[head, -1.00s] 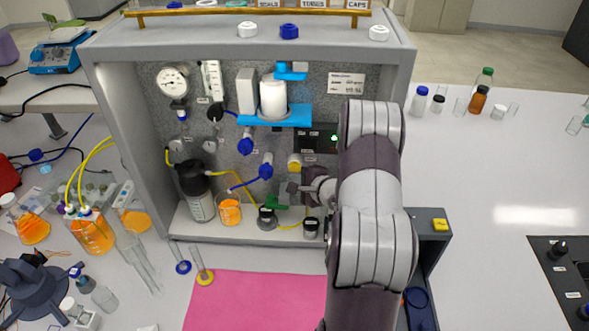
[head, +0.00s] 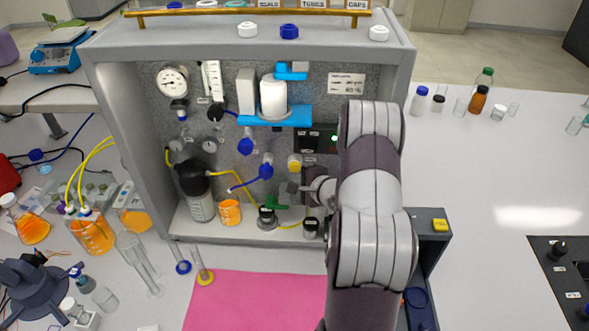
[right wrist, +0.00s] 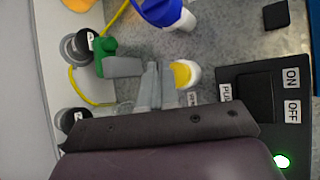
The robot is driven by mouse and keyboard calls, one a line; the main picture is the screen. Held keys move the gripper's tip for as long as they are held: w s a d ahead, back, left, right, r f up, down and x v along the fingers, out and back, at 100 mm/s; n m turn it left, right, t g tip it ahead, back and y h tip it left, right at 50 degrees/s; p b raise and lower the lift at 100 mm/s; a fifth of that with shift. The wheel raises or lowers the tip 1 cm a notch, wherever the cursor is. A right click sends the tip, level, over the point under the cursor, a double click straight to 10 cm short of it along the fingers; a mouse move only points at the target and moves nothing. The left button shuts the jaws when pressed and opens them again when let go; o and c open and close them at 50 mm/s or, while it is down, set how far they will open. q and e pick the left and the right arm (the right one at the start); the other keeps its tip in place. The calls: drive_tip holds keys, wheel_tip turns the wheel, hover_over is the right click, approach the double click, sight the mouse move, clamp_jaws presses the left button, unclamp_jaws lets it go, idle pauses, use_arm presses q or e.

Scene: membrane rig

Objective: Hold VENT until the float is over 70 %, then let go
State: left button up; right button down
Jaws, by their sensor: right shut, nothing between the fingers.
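A round yellow-and-white button (head: 294,161) sits on the rig's back panel; it also shows in the right wrist view (right wrist: 183,74). A small label beside it (right wrist: 193,98) seems to read VENT. My right gripper (head: 293,187) is shut and empty, just below the button in the head view. In the right wrist view its two fingers (right wrist: 159,72) lie close together at the button's left edge; I cannot tell whether they touch it. A clear upright tube with a white scale (head: 212,80) hangs at the panel's upper left; its float is too small to read. My left gripper is out of view.
A black switch box marked ON and OFF (right wrist: 262,100) with a lit green lamp is right of the button. A green-handled valve (right wrist: 106,60) is left of the fingers. Blue valves (head: 265,170) and yellow tubing are close by. A pink mat (head: 255,300) lies in front.

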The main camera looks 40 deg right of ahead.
drive_tip(key=shift+w+d, duration=0.25)
drive_tip(key=shift+w, duration=0.05)
drive_tip(key=shift+w+d+p, duration=0.35)
drive_tip(key=shift+w+p, duration=0.05)
drive_tip(key=shift+p, duration=0.1)
idle(2.2)
drive_tip(key=shift+s+a+r, duration=0.1)
drive_tip(key=shift+s+a+p, duration=0.35)
drive_tip(key=shift+s+a, duration=0.15)
drive_tip(key=shift+s, duration=0.1)
drive_tip(key=s+a+p, duration=0.1)
drive_tip(key=s+a, duration=0.2)
drive_tip(key=shift+s+a, duration=0.15)
drive_tip(key=shift+s, duration=0.25)
